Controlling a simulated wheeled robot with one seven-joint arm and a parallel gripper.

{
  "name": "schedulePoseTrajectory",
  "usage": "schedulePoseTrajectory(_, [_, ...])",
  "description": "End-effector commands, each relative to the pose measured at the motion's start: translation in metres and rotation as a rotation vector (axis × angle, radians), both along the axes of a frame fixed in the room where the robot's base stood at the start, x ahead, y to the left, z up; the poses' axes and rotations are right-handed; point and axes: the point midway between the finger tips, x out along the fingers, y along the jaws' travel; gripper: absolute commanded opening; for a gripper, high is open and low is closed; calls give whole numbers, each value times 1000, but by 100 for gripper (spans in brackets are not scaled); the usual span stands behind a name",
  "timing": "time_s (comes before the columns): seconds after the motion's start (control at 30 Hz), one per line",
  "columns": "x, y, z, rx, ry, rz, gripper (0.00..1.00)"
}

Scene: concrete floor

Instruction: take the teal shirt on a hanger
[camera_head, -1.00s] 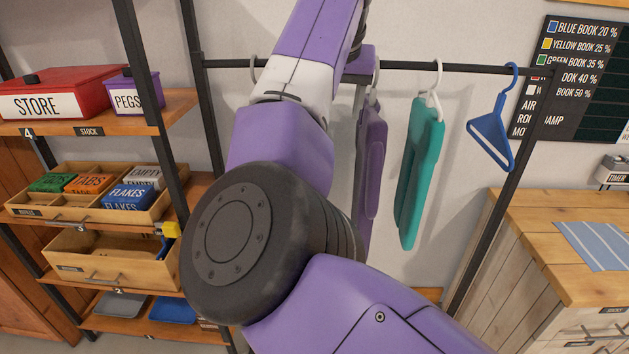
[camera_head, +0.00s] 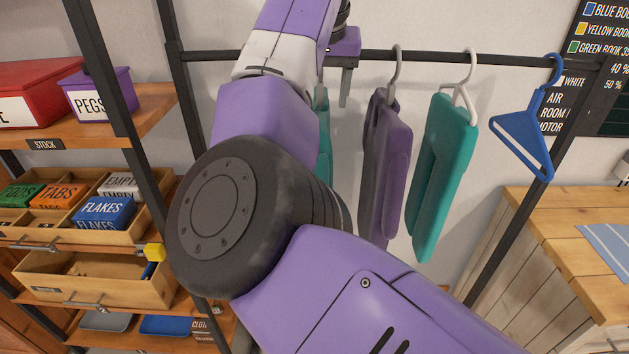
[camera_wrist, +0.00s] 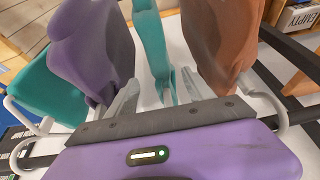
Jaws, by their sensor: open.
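A teal shirt (camera_head: 324,140) hangs on the rail, mostly hidden behind my arm in the head view. In the wrist view this teal shirt (camera_wrist: 150,45) hangs between the fingers of my gripper (camera_wrist: 158,90); I cannot tell if they touch it. My gripper (camera_head: 346,85) is open at rail height, left of a purple garment (camera_head: 385,165). A second teal garment (camera_head: 440,170) hangs on a white hanger (camera_head: 461,90) farther right. It also shows at the left of the wrist view (camera_wrist: 45,90).
The purple garment (camera_wrist: 90,45) and a brown garment (camera_wrist: 222,35) flank the middle teal shirt closely. The dark rail (camera_head: 430,57) also holds an empty blue hanger (camera_head: 523,130). A shelf unit (camera_head: 150,105) stands left, a wooden counter (camera_head: 570,225) right.

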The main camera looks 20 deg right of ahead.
Motion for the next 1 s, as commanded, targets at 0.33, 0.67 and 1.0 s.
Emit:
schedulePoseTrajectory(0.33, [9,-2,-30,2,2,0,61])
schedulePoseTrajectory(0.67, [17,-6,-71,0,1,0,61])
schedulePoseTrajectory(1.0, [19,-7,-75,0,0,0,51])
